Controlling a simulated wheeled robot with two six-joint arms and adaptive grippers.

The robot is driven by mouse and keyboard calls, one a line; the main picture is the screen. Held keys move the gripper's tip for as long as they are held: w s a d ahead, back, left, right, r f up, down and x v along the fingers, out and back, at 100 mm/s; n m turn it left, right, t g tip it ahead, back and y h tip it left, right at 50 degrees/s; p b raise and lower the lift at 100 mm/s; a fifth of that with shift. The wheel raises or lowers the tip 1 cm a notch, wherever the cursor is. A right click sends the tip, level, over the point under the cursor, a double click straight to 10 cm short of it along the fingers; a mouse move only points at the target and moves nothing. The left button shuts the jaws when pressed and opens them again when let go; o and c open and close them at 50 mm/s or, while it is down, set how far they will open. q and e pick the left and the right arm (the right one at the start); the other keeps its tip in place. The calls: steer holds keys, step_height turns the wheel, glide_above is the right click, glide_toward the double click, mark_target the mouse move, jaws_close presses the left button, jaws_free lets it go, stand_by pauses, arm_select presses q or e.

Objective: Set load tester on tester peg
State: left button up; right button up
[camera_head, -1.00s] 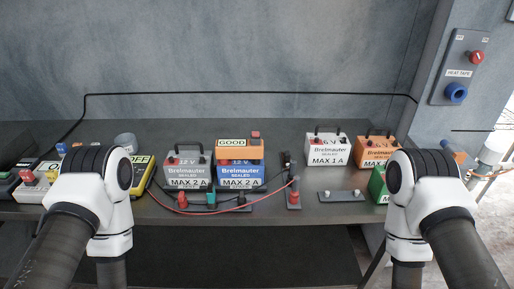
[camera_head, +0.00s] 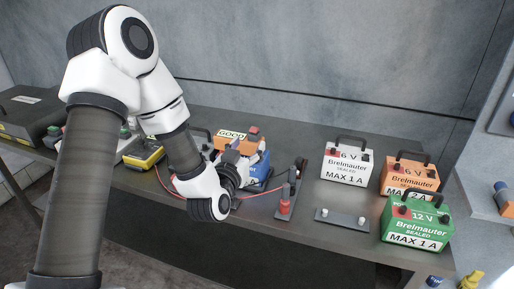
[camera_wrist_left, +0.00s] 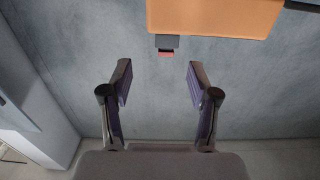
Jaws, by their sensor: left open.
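The load tester, an orange box (camera_head: 231,146) with a GOOD label and a red button, sits on top of the blue battery (camera_head: 262,166). My left arm reaches across from the left. My left gripper (camera_head: 240,166) is close in front of the tester and partly covers it and the blue battery. In the left wrist view the gripper (camera_wrist_left: 160,82) is open and empty, and the orange tester (camera_wrist_left: 215,15) shows at the top edge, beyond the fingertips and apart from them. I cannot tell which fixture is the tester peg. My right gripper is not in view.
A dark stand with a red clamp (camera_head: 286,203) and a plate with two knobs (camera_head: 341,218) are near the front edge. White (camera_head: 346,166), orange (camera_head: 408,178) and green (camera_head: 415,225) batteries stand at right. A red wire runs under my left gripper. A yellow device (camera_head: 144,154) is at left.

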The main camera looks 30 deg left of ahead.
mark_target(252, 133)
arm_select(q)
steer(key=shift+w+a+r+p, duration=0.4)
steer(key=shift+w+a, duration=0.2)
steer(key=shift+a, duration=0.15)
steer(key=x, duration=0.2)
steer(key=p+x, duration=0.2)
steer(key=x, duration=0.1)
steer(key=shift+w+d+f, duration=0.1)
steer(key=shift+w+d, duration=0.15)
steer(key=shift+w, duration=0.2)
steer(key=shift+w+a+f, duration=0.15)
steer(key=shift+w+a, duration=0.05)
steer(key=shift+a, duration=0.1)
steer(key=shift+d, duration=0.15)
steer(key=c, duration=1)
jaws_close()
